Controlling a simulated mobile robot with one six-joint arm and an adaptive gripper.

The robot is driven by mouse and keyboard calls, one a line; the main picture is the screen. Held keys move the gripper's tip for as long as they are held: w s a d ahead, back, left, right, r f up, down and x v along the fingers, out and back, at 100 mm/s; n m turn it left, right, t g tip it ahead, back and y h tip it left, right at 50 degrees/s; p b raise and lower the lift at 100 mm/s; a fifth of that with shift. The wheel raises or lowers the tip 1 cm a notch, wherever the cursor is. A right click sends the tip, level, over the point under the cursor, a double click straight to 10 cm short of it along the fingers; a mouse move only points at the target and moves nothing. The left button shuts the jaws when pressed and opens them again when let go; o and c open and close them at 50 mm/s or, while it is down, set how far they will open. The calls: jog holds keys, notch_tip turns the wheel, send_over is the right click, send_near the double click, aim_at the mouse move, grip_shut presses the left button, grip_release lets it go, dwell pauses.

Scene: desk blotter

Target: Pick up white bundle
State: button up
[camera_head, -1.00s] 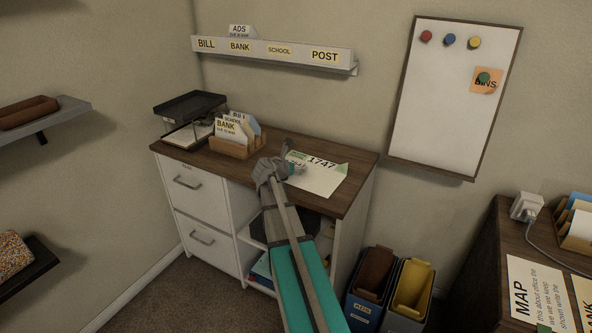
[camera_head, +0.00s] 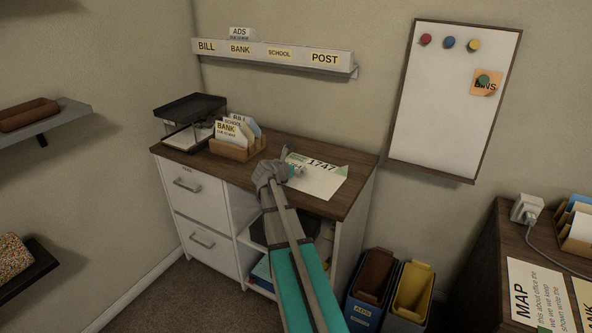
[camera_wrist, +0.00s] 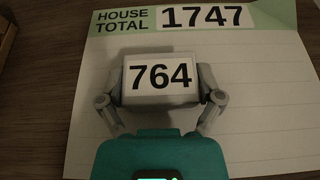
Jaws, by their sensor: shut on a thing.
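The white bundle (camera_wrist: 160,77) is a small white block marked 764. In the wrist view it sits between the two fingers of my gripper (camera_wrist: 161,88), which are closed against its left and right sides. The bundle is over a ruled paper sheet (camera_wrist: 255,110) headed HOUSE TOTAL 1747. I cannot tell whether it touches the sheet or is just above it. In the head view my gripper (camera_head: 286,167) is at the left edge of the sheet (camera_head: 320,183) on the desk, and my arm hides most of the bundle.
The sheet lies on a wooden desk top (camera_head: 195,152). A wooden letter holder (camera_head: 236,150) with labelled cards and a black tray (camera_head: 190,107) stand to the left. A labelled wall rack (camera_head: 270,56) hangs behind.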

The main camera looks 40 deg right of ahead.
jog(key=shift+r, duration=0.15)
notch_tip(320, 180, up, 2)
jog(key=p, duration=0.2)
jog(key=shift+r+p, duration=0.25)
jog(key=shift+p, duration=0.15)
jog(key=s+a+r+p, duration=0.8)
jog(key=s+r+p, duration=0.2)
jog(key=s, duration=0.1)
jog(key=shift+s+a, duration=0.15)
jog(key=shift+a, duration=0.05)
jog(key=shift+d+r, duration=0.1)
dwell(0.7)
